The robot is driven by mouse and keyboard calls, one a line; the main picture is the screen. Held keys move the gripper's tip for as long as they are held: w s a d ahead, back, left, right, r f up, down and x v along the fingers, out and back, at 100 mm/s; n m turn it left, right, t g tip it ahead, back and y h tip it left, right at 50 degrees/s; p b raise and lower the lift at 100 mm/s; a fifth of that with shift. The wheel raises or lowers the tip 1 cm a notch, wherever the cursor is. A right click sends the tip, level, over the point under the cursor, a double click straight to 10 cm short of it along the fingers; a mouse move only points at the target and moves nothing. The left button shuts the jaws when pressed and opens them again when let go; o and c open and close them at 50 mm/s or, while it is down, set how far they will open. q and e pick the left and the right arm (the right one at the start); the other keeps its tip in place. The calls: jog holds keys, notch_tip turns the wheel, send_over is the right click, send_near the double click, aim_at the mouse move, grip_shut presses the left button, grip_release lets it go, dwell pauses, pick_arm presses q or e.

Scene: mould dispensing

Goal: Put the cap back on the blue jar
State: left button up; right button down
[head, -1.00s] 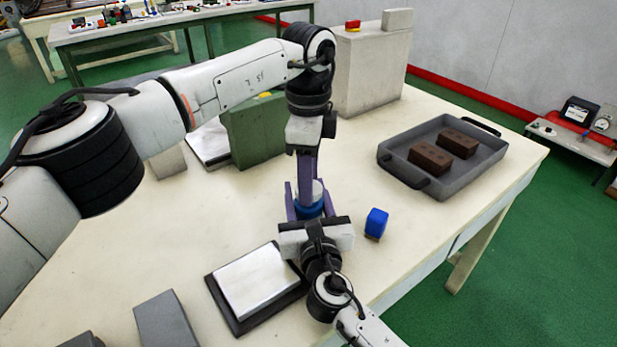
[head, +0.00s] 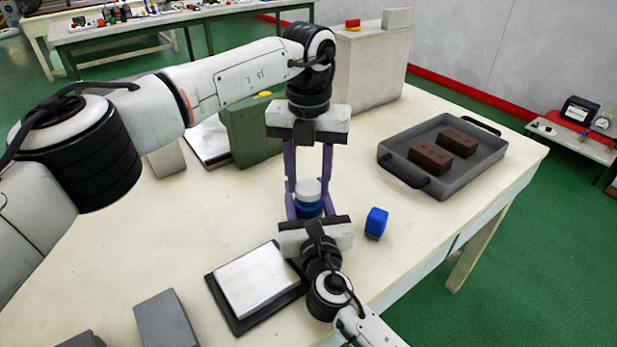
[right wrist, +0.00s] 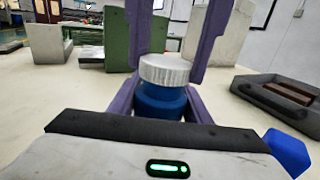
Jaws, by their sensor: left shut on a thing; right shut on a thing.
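The blue jar (head: 308,209) stands upright near the table's front edge; it also shows in the right wrist view (right wrist: 161,102). The pale silver cap (right wrist: 167,70) sits at the jar's mouth, level as far as I can see, and shows white in the head view (head: 308,188). My left gripper (head: 308,180) reaches down from above and is shut on the cap, one purple finger on each side. My right gripper (head: 308,213) comes from the front and is shut on the jar's body. Whether the cap's thread is engaged cannot be seen.
A small blue block-like thing (head: 376,222) stands close right of the jar. A dark tray (head: 398,174) with two brown bricks is farther right. A green block (head: 250,140) stands behind left, and a black-framed white plate (head: 215,300) lies front left. The left middle table is clear.

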pick_arm(q)
jog(key=m, duration=1.3)
jog(key=shift+m, duration=0.4)
jog(key=m, duration=0.6)
jog(key=shift+m, duration=0.3)
jog(key=m, duration=0.5)
jog(key=o, duration=1.2)
jog(key=shift+o, duration=0.2)
notch_tip(320, 180, up, 12)
